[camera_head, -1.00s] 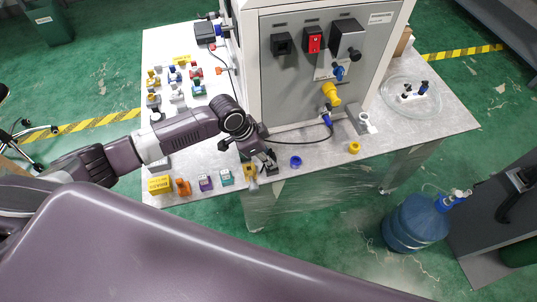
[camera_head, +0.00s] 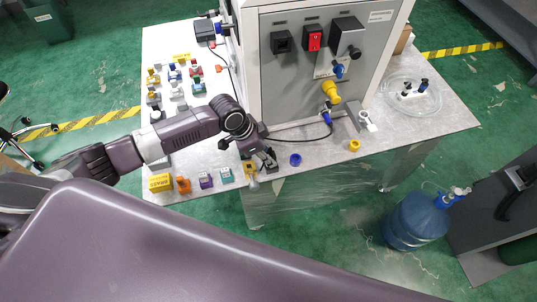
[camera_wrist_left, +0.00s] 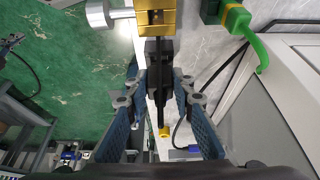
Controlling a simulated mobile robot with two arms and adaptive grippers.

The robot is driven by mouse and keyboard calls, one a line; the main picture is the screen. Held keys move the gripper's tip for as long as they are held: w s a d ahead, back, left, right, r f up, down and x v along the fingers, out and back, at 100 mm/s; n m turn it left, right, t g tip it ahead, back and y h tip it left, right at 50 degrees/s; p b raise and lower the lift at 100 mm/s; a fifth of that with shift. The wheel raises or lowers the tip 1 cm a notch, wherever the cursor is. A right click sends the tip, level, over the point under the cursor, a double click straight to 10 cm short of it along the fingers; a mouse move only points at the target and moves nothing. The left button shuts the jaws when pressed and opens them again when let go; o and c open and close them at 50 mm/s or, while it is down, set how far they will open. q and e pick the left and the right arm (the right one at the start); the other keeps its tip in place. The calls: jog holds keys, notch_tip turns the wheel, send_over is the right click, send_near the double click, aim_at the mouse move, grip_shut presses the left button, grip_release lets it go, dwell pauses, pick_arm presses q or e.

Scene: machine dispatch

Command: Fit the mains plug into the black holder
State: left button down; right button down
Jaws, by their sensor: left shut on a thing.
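My left gripper (camera_head: 263,160) reaches down at the front edge of the grey table. In the left wrist view its blue-grey fingers (camera_wrist_left: 158,82) are closed on a dark piece that I take to be the mains plug (camera_wrist_left: 157,92). A black block (camera_wrist_left: 158,50) lies just beyond the fingertips, in line with the plug and beside a gold holder (camera_wrist_left: 155,18); it looks like the black holder. Both are black, so I cannot tell where one ends or how far they are joined. My right gripper is not in view.
Purple (camera_head: 206,181), teal (camera_head: 226,176) and orange (camera_head: 183,186) holders stand left of the gripper. A blue ring (camera_head: 295,161) and a yellow ring (camera_head: 354,146) lie to the right. The grey machine (camera_head: 300,85) stands behind, with a black cable (camera_head: 305,140) in front.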

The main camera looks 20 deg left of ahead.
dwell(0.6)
pick_arm(q)
jog(key=shift+f, duration=0.85)
dwell(0.3)
jog(key=c, duration=1.6)
grip_release()
jog(key=shift+r, duration=0.15)
notch_tip(320, 180, up, 3)
jog(key=p, duration=0.3)
jog(key=shift+r, duration=0.2)
jog(key=shift+f, duration=0.1)
